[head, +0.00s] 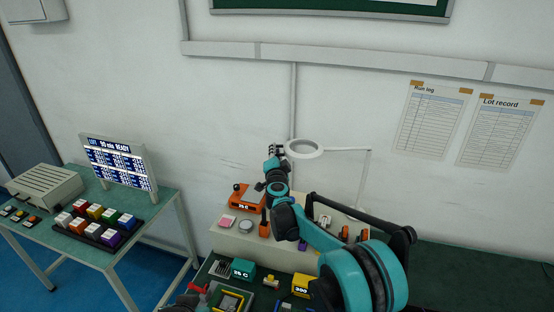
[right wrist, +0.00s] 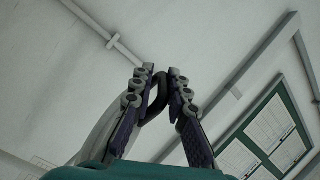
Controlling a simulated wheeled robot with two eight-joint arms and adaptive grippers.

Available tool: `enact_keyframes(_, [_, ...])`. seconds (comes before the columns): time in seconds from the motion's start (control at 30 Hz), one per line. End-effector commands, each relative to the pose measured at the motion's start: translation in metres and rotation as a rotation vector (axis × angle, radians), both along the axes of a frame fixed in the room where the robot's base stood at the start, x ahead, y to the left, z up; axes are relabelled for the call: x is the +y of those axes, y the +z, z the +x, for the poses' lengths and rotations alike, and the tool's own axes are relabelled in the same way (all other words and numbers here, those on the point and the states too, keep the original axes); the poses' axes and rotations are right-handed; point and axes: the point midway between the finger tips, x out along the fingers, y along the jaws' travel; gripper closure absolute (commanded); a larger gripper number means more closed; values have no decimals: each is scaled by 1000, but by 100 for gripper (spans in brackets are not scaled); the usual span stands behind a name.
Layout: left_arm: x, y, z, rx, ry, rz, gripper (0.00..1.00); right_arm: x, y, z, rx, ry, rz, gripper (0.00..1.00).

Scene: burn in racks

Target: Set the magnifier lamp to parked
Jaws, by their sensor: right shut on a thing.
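The magnifier lamp (head: 305,149) has a white ring head held out level to the left on a thin white arm, with a slim post to its right behind the bench. My right gripper (head: 276,150) is raised at the left edge of the ring. In the right wrist view its fingers (right wrist: 160,82) are shut on a dark curved grip (right wrist: 153,103) of the lamp. A pale curved part of the lamp head (right wrist: 98,135) shows behind the left finger.
A cream riser (head: 232,240) on the green bench carries an orange device (head: 245,197) and small items. Teal (head: 243,268) and yellow (head: 303,285) blocks stand in front. A side table (head: 150,222) with a display (head: 119,163) stands left. The wall is close behind the lamp.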

Motion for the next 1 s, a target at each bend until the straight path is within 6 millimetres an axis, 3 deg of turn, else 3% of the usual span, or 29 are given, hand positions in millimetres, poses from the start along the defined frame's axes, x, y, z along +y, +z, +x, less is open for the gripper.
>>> enact_keyframes(0.47, [0, 0, 0, 0, 0, 0, 0, 2, 3, 6, -2, -12, -7, 100])
enact_keyframes(0.5, [0, 0, 0, 0, 0, 0, 0, 3, 3, 6, -2, -12, -7, 77])
enact_keyframes(0.53, [0, 0, 0, 0, 0, 0, 0, 3, 3, 6, -2, -12, -7, 69])
enact_keyframes(0.87, [0, 0, 0, 0, 0, 0, 0, 1, 1, 4, -1, -14, -4, 69])
enact_keyframes(1.0, [0, 0, 0, 0, 0, 0, 0, 1, 1, -10, -1, -12, -4, 69])
